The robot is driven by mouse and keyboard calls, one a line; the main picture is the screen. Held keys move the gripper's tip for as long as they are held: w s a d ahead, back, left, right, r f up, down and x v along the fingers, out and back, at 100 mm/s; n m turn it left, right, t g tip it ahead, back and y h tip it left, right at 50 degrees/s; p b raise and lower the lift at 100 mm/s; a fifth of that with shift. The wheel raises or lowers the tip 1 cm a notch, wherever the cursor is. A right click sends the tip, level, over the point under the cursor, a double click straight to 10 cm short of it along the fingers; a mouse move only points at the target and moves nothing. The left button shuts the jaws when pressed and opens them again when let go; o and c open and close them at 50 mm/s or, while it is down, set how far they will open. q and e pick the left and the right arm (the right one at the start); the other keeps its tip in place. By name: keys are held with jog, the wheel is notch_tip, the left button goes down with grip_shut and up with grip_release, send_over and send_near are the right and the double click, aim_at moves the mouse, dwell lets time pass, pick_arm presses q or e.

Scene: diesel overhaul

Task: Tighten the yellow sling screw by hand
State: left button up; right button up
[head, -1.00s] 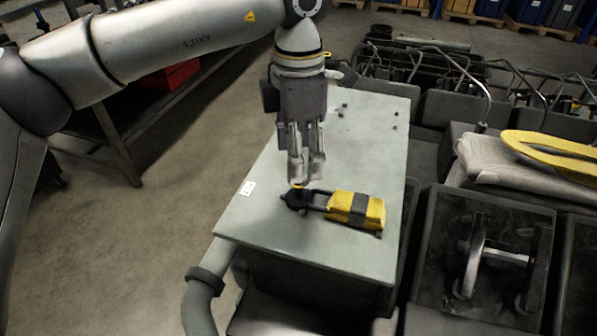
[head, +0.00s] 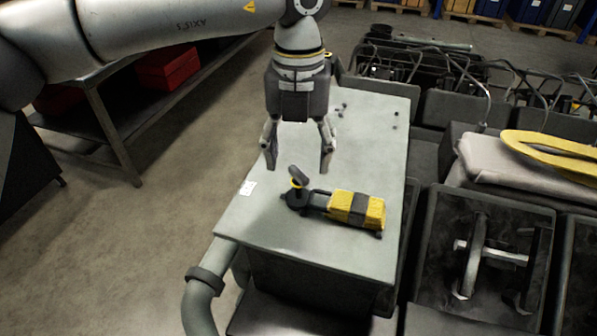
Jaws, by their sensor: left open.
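A black and yellow tool (head: 355,209) lies on the grey table top (head: 265,228). At its left end is a black head (head: 294,200). Above this head a small yellow ring (head: 296,184) shows with a dark, tilted knob-like piece (head: 300,174) standing over it; I take this to be the sling screw. My left gripper (head: 298,166) points down above the screw. Its two fingers are spread wide, one on each side, with nothing held between them. Whether the screw is seated fully cannot be seen.
Several small dark bits (head: 341,108) lie at the back of the table. On the right are dark bins with metal parts (head: 478,255) and a yellow ring-shaped piece (head: 555,145) on a pale cloth (head: 490,165). A pipe (head: 203,295) runs along the table's front left. The table's middle is clear.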

aim_at(299, 171)
pick_arm(q)
jog(key=n+b, duration=0.1)
jog(key=n, duration=0.1)
jog(key=n+b, duration=0.2)
jog(key=n, duration=0.1)
jog(key=n+b, duration=0.2)
jog(key=shift+f+n, duration=0.3)
jog(key=shift+f, duration=0.05)
notch_tip(299, 171, down, 3)
jog(key=b, duration=0.3)
jog(key=shift+f+n+b, duration=0.1)
jog(key=shift+n+b, duration=0.2)
jog(key=shift+f+b, duration=0.55)
jog(key=shift+f, duration=0.15)
jog(key=shift+c, duration=0.4)
grip_shut()
